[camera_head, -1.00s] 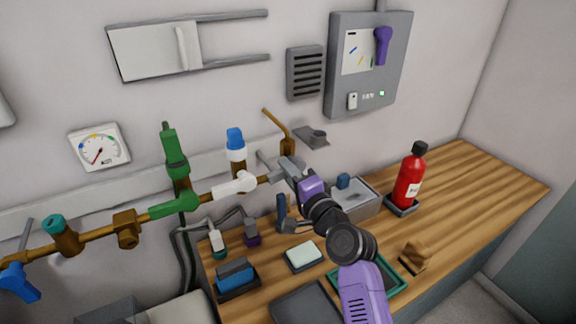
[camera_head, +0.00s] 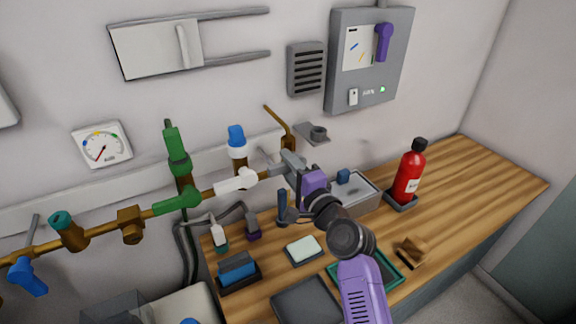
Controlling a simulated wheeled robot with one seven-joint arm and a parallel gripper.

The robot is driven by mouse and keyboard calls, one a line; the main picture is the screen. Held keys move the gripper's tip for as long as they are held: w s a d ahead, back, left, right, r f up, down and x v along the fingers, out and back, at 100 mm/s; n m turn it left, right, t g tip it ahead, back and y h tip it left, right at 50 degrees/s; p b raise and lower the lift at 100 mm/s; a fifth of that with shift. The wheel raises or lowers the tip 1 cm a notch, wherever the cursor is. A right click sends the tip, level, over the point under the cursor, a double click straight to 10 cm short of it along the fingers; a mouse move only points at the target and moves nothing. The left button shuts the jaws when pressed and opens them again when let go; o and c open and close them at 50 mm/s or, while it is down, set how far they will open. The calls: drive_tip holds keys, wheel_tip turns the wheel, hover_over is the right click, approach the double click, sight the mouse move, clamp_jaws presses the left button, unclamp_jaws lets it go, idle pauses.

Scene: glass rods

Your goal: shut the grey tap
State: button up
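A brown pipe runs along the wall at the left and middle. My gripper (camera_head: 284,167) is at its right end, just right of the white lever (camera_head: 237,181). Grey parts there overlap, so I cannot separate the grey tap clearly from my grey fingers. I cannot tell whether the fingers touch the tap or are closed on it. My purple wrist hides what is behind it. Another thin grey lever (camera_head: 35,226) stands up at the pipe's far left, above a blue handle (camera_head: 27,277).
A green valve (camera_head: 176,163) and a blue-capped fitting (camera_head: 237,143) stand along the pipe. A brown bent lever (camera_head: 277,122) and a grey bracket (camera_head: 317,133) are just above my gripper. The wooden bench (camera_head: 475,185) holds a red extinguisher (camera_head: 409,178) and trays.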

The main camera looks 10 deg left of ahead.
drive_tip(key=shift+o, duration=0.4)
drive_tip(key=v, duration=0.7)
drive_tip(key=shift+s+d+b, duration=0.25)
drive_tip(key=shift+s+b, duration=0.1)
drive_tip(key=shift+b, duration=0.1)
